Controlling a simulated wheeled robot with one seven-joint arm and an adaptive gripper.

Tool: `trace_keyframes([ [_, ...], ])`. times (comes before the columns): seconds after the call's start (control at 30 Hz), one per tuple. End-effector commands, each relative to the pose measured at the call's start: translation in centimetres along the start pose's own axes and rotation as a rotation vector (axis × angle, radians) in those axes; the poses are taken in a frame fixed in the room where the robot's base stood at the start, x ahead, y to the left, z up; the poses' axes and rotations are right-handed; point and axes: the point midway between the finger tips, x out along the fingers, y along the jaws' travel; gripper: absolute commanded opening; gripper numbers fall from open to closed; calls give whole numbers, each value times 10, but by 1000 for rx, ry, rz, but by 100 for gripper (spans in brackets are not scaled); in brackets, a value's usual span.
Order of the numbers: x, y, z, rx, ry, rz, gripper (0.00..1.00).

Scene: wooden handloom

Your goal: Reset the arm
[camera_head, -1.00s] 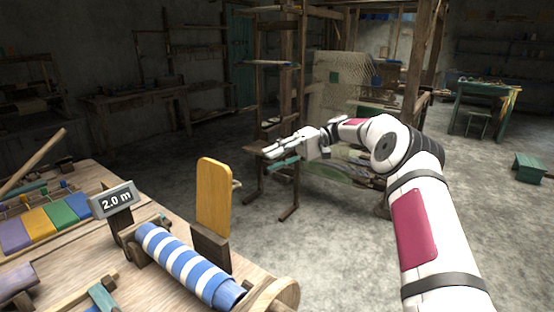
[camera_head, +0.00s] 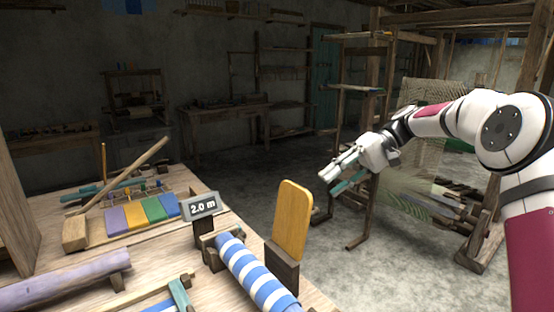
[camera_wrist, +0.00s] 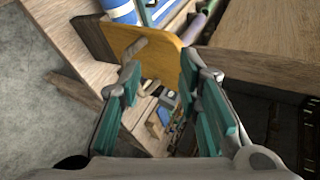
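My white arm reaches in from the right in the head view, with my gripper (camera_head: 338,178) in the air over the floor, right of the upright yellow board (camera_head: 293,218). A clear gap shows in the picture between them. In the wrist view, my gripper (camera_wrist: 165,82) has its two teal-padded fingers spread apart with nothing between them. The yellow board (camera_wrist: 160,58) lies beyond the fingertips there, with a wooden peg on its face. I cannot tell the distance from the fingertips to it.
The workbench (camera_head: 150,245) holds a blue-and-white striped roll (camera_head: 255,272), a "2.0 m" sign (camera_head: 202,207), coloured blocks (camera_head: 140,213) and a purple roll (camera_head: 65,283). The wooden loom frame (camera_head: 365,100) stands behind my gripper. Bare floor (camera_head: 240,165) lies between bench and back wall.

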Motion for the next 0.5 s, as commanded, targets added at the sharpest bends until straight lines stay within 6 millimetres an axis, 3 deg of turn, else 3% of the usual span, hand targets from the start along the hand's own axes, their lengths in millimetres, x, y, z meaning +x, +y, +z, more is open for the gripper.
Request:
trace_keyframes([
  [0.03,6,-17,12,13,-5,62,31],
  [0.2,22,-48,53,60,6,263,31],
  [0.5,34,-83,143,111,94,581,31],
])
